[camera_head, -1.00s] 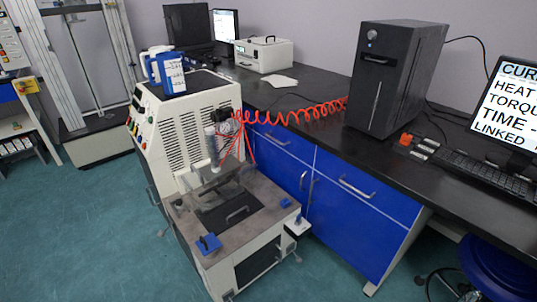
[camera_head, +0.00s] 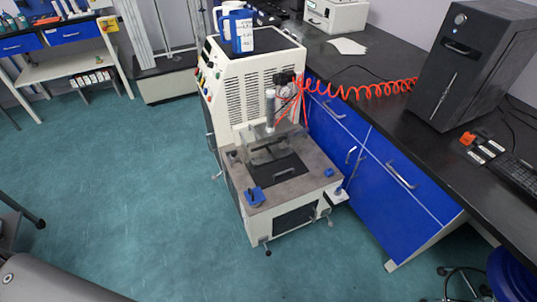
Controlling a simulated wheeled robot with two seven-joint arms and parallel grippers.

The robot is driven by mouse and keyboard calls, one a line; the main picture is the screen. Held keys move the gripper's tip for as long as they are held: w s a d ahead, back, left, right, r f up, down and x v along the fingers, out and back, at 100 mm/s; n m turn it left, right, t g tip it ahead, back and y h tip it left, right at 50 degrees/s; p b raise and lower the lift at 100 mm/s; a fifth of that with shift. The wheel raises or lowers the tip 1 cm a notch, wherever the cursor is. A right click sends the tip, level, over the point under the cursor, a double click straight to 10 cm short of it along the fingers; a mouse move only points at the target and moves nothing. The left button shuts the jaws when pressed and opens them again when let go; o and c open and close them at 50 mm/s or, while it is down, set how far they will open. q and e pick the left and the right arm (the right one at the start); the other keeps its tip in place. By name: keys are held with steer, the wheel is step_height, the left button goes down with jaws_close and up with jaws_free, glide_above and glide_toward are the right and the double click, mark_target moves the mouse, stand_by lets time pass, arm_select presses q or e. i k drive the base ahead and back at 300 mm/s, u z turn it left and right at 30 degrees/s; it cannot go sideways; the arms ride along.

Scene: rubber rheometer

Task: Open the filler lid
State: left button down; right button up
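A white rheometer machine (camera_head: 250,92) stands on the floor in the middle of the view, with a vented sloping panel and a low front deck (camera_head: 230,185). On the deck is a dark plate (camera_head: 273,176) with a bar handle (camera_head: 285,171), lying flat. A blue block (camera_head: 255,197) sits at the deck's front left corner and a smaller blue piece (camera_head: 328,173) at its right. A blue and white jug (camera_head: 242,35) stands on the machine's top. I cannot tell which part is the filler lid. Neither of my grippers is in view.
A black-topped bench (camera_head: 385,100) with blue cabinets (camera_head: 400,205) runs along the machine's right side. A coiled red hose (camera_head: 360,92) crosses to it. A black computer tower (camera_head: 470,65) stands on the bench. The green floor (camera_head: 110,180) left of the machine is largely clear.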

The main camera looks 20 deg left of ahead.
mark_target(255, 196)
steer(key=k, duration=1.3)
steer(key=z, duration=0.45)
steer(key=i, duration=0.35)
steer(key=z, duration=0.85)
steer(key=i, duration=0.7)
steer(key=u, duration=0.55)
steer(key=i, duration=0.75)
steer(key=u, duration=0.85)
